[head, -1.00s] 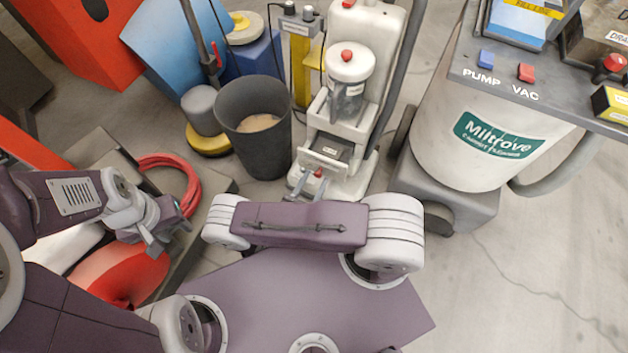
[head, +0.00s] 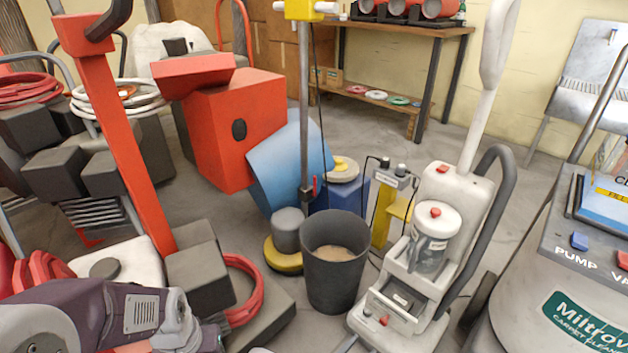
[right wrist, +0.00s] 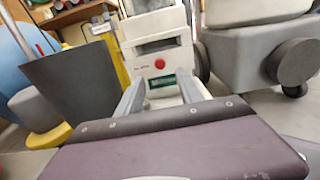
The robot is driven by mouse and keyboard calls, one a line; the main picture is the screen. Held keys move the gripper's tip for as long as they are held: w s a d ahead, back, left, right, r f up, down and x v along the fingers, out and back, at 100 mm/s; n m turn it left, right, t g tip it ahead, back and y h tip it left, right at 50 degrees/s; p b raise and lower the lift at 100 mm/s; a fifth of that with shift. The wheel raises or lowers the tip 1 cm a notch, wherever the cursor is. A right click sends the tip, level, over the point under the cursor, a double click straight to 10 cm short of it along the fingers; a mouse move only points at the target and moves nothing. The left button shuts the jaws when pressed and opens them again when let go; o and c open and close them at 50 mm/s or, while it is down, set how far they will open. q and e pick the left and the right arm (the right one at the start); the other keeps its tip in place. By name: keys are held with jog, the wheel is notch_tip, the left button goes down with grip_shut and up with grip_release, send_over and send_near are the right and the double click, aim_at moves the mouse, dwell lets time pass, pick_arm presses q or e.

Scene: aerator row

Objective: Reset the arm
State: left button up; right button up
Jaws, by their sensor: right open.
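My right gripper (right wrist: 161,82) is open in the right wrist view, its two pale fingers apart with nothing between them. Beyond the fingers is the lower front of a white upright machine (right wrist: 150,28) with a red button (right wrist: 159,63). In the head view only a small tip of my right gripper (head: 349,343) shows at the bottom edge, in front of the same white machine (head: 455,195). My left gripper (head: 212,334) is at the lower left, partly cut off and beside a red hose coil. Its jaws are too unclear to read.
A dark grey bin (head: 335,280) stands left of the white machine. A large Miltrove carpet cleaner (head: 510,310) is at the right. Red and blue machines (head: 235,125) and a red post (head: 130,150) crowd the left. A wooden bench (head: 400,28) stands at the back wall.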

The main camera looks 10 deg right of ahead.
jog(key=w+d+r+m+g+h+p, duration=0.1)
jog(key=w+d+r+m+g+p, duration=0.15)
jog(key=r, duration=0.25)
jog(key=w+d+r+m+g+p, duration=0.1)
jog(key=r+m+g, duration=0.2)
jog(key=r+m, duration=0.15)
jog(key=w+d+r+m+g+h+p, duration=0.1)
jog(key=r+m+g, duration=0.1)
jog(key=r, duration=0.4)
jog(key=s+d+r+m+g+y+p, duration=0.3)
jog(key=s+d+r+m+g+y, duration=0.35)
jog(key=r+m, duration=0.3)
jog(key=s+a+r+m+t+y+p, duration=0.15)
jog(key=s+a+m+t+y, duration=0.25)
jog(key=a+m+y, duration=0.55)
notch_tip(320, 180, up, 38)
jog(key=w+a+n+p, duration=0.1)
jog(key=n+p, duration=0.1)
jog(key=p, duration=3.6)
jog(key=shift+w+f, duration=0.15)
jog(key=shift+f, duration=0.05)
